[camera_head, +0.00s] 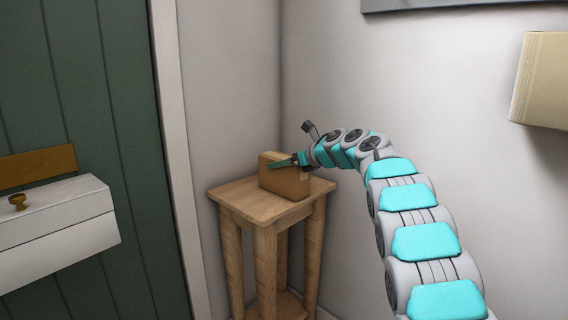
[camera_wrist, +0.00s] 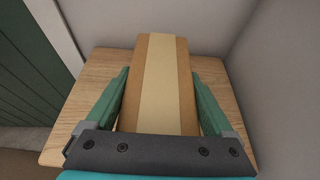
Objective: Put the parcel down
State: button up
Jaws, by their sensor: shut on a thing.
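The parcel (camera_head: 284,180) is a brown cardboard box at the top of a small wooden stand (camera_head: 232,199) in the corner. In the wrist view the parcel (camera_wrist: 158,80) shows a pale tape strip along its middle, with the stand's top (camera_wrist: 90,85) around and below it. My gripper (camera_head: 285,164) reaches in from the right and is shut on the parcel. Its green fingers lie along both sides of the box in the wrist view (camera_wrist: 160,95). The parcel looks upright and on or very close to the stand's top; I cannot tell if it bears its weight.
Walls meet closely behind the stand. A cream object (camera_head: 541,80) is on the right wall. Some bare stand top shows around the parcel.

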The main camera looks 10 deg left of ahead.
jog(key=shift+f, duration=0.15)
jog(key=o, duration=1.6)
jog(key=shift+r, duration=0.2)
jog(key=b+v, duration=0.2)
jog(key=v, duration=1)
jog(key=shift+r, duration=0.1)
